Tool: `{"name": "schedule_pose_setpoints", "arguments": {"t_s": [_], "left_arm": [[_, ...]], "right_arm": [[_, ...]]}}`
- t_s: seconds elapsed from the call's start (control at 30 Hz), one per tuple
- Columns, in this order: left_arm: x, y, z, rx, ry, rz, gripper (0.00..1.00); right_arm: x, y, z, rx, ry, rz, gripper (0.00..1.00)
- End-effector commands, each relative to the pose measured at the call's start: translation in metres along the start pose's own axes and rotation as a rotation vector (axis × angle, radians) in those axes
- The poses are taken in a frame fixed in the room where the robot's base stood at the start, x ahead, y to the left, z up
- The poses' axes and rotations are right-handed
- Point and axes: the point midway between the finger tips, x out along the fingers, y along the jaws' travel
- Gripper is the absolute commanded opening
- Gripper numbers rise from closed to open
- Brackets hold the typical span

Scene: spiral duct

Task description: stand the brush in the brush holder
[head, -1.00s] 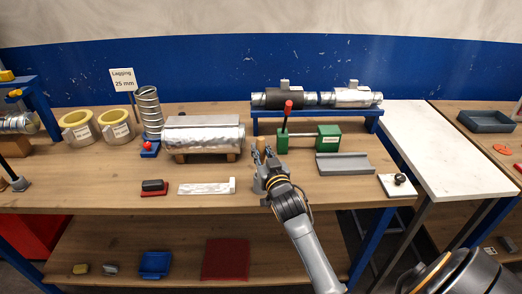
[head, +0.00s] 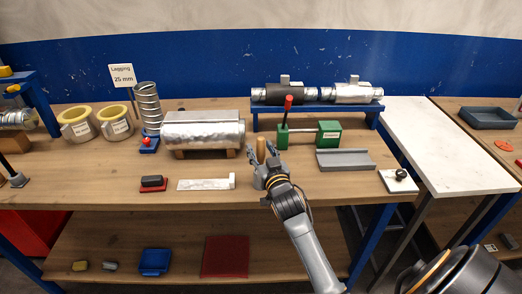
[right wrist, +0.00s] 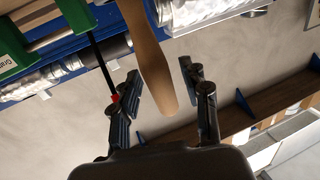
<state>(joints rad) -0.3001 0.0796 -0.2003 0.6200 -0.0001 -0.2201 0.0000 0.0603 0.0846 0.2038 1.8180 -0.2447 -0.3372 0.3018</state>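The brush shows as a tan wooden handle (head: 261,149), standing upright near the front middle of the bench. Its lower end is hidden by my right gripper (head: 263,158). A grey shape (head: 259,183) at its foot looks like the brush holder, mostly hidden, so I cannot tell how deep the brush sits. In the right wrist view the handle (right wrist: 156,65) lies between the two spread fingers of the right gripper (right wrist: 160,88), with a gap on each side. My left gripper is out of view.
Behind stands a green clamp (head: 328,133) with a red-topped lever (head: 288,103). A foil-wrapped duct (head: 203,130) is at left, a grey channel (head: 344,160) at right. A white strip (head: 205,184) and a black block (head: 152,181) lie left of the gripper.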

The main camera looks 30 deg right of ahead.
Motion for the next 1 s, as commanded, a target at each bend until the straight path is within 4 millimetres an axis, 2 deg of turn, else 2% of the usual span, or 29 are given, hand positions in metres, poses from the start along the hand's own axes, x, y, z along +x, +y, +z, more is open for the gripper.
{"name": "schedule_pose_setpoints", "arguments": {"t_s": [0.17, 0.27, 0.7, 0.83, 1.0], "left_arm": [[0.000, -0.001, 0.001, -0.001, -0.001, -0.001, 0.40], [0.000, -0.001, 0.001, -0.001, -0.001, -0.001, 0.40], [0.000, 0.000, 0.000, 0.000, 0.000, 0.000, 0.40], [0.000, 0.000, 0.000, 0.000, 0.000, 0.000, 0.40], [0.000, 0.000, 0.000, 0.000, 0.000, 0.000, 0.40]], "right_arm": [[-0.003, 0.000, 0.001, 0.000, -0.002, 0.000, 0.46], [-0.013, 0.000, 0.001, 0.001, -0.002, 0.000, 0.46], [-0.101, 0.000, 0.001, 0.002, -0.002, 0.001, 0.46], [-0.115, 0.000, 0.001, 0.000, -0.002, 0.000, 0.46], [-0.120, 0.000, 0.000, 0.000, -0.001, 0.000, 0.46]]}}
